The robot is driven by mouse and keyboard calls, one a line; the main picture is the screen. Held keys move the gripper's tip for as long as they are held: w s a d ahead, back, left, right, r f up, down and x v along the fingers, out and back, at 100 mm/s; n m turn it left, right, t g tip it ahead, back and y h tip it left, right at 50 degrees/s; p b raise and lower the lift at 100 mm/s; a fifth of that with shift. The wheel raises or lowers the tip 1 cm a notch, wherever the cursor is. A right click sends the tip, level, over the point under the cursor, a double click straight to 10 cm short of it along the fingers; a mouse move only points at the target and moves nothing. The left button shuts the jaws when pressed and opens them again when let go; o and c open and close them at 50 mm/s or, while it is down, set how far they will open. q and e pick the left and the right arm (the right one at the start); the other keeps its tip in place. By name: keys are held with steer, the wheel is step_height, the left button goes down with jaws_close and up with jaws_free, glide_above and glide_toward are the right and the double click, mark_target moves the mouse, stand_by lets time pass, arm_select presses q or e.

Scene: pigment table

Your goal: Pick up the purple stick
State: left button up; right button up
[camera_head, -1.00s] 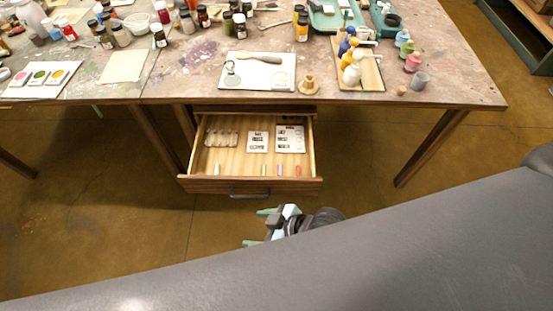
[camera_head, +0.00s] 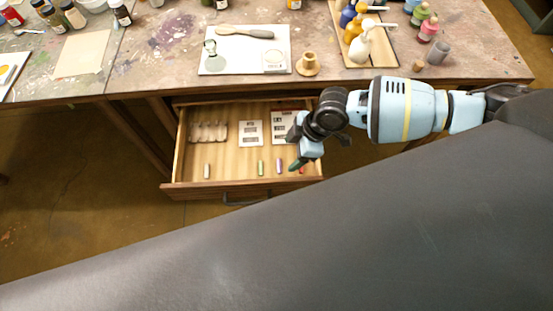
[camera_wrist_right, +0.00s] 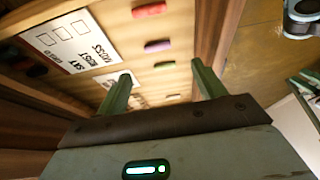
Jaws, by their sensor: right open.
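The purple stick (camera_head: 279,167) lies in the open drawer near its front wall, between a green stick (camera_head: 261,168) and a red stick (camera_head: 302,170). In the right wrist view the purple stick (camera_wrist_right: 158,46) lies just beyond the open fingers, with the red stick (camera_wrist_right: 149,10) and green stick (camera_wrist_right: 165,65) on either side. My right gripper (camera_head: 297,160) is over the drawer's right front part, to the right of the purple stick. In the wrist view its fingers (camera_wrist_right: 160,70) are apart with nothing held. My left gripper is not in view.
The drawer (camera_head: 176,188) also holds a white stick (camera_head: 206,171), a tray-like row of pale pieces (camera_head: 208,132) and printed cards (camera_head: 251,133). The drawer walls stand around the sticks. The tabletop (camera_head: 150,75) overhangs behind, bearing a board, bottles and a wooden holder.

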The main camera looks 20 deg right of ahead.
mark_target(279, 165)
steer(key=shift+s+f, duration=0.1)
steer(key=shift+w+b+x, duration=0.2)
steer(key=shift+b+x, duration=0.3)
steer(key=shift+x, duration=3.35)
steer(key=shift+d, duration=0.15)
steer(key=c, duration=0.8)
